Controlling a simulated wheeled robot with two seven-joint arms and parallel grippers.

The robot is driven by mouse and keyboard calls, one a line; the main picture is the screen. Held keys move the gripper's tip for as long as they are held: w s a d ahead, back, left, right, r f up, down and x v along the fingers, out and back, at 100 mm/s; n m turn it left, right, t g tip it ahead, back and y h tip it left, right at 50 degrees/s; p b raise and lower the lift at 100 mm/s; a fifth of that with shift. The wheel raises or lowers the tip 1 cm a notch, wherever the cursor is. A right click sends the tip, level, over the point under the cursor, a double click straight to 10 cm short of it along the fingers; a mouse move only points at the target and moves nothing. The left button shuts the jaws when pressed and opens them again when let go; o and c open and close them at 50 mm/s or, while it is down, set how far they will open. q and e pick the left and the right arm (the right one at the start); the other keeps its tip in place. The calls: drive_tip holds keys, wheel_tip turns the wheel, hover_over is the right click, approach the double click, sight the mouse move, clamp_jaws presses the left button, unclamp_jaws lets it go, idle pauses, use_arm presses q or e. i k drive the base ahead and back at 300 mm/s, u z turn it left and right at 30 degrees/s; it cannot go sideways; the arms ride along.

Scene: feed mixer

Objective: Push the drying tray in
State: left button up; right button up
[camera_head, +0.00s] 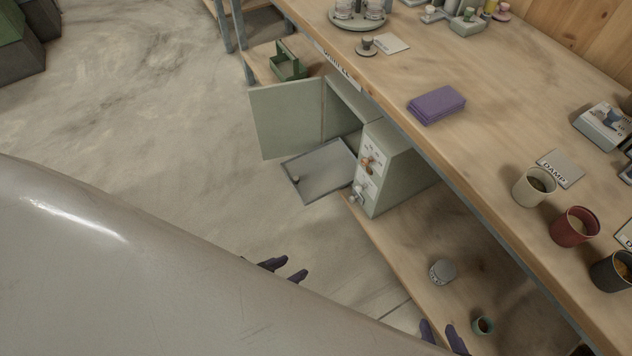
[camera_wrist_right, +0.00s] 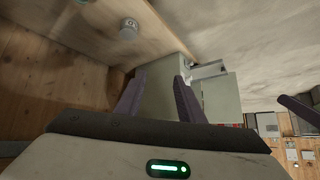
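The drying tray (camera_head: 322,172) is a flat grey tray with a small round knob at its outer edge. It sticks out of the pale green oven cabinet (camera_head: 397,172) under the bench. The cabinet's door (camera_head: 288,118) stands open beside it. In the right wrist view the cabinet (camera_wrist_right: 158,92) shows between the fingers, with the tray (camera_wrist_right: 209,70) beyond. My left gripper (camera_head: 284,269) is open and empty, below the tray in the picture and apart from it. My right gripper (camera_head: 442,336) is open and empty near the lower shelf; its spread fingers show in the wrist view (camera_wrist_right: 160,82).
The benchtop (camera_head: 490,95) above carries a purple cloth (camera_head: 436,105) and several pots. Floor before the tray is clear.

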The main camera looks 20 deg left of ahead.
sight(314, 174)
drive_tip(key=u, duration=0.45)
drive_tip(key=i, duration=0.75)
drive_tip(key=u, duration=0.35)
drive_tip(key=k, duration=0.5)
drive_tip(key=u, duration=1.5)
drive_tip(key=i, duration=0.9)
drive_tip(key=z, duration=2.25)
